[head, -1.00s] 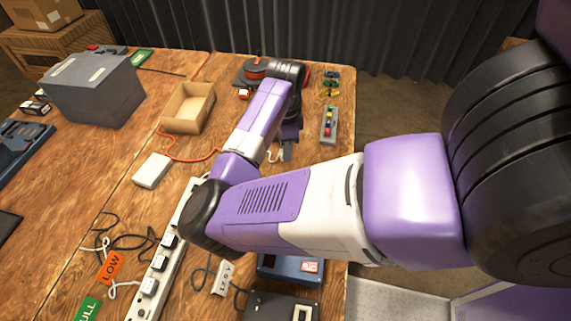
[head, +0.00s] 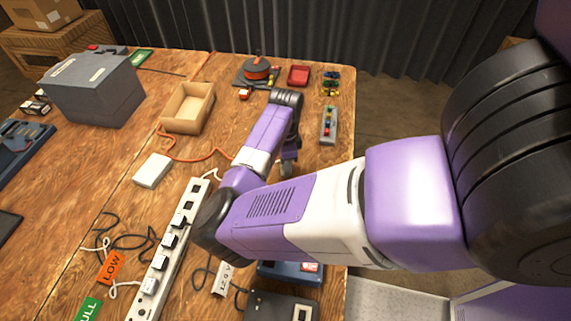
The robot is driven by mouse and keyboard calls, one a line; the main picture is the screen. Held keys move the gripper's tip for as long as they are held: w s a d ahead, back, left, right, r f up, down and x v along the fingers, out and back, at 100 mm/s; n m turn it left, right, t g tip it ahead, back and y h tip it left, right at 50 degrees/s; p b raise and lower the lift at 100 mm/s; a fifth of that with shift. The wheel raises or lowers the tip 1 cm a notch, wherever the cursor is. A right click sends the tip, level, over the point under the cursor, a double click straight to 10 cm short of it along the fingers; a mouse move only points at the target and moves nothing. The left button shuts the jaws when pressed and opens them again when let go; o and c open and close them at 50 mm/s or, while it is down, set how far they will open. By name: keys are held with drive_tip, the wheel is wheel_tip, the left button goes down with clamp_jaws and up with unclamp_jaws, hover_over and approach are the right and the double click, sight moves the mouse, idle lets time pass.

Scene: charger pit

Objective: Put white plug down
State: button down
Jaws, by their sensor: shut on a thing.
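My gripper (head: 287,168) is low over the right part of the wooden table, partly hidden behind my own arm. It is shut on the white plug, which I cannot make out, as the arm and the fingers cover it. Left of my arm a long white power strip (head: 190,205) lies on the table, with several plugs in it; its upper socket end is bare of plugs.
An open cardboard box (head: 187,108), a white box (head: 152,170) with an orange cord and a grey case (head: 95,88) stand to the left. A cord reel (head: 257,70), red tray (head: 299,75) and strip of coloured parts (head: 328,125) lie behind. Tagged cords (head: 110,268) lie in front.

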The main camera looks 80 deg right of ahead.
drive_tip(key=c, duration=1.1)
unclamp_jaws()
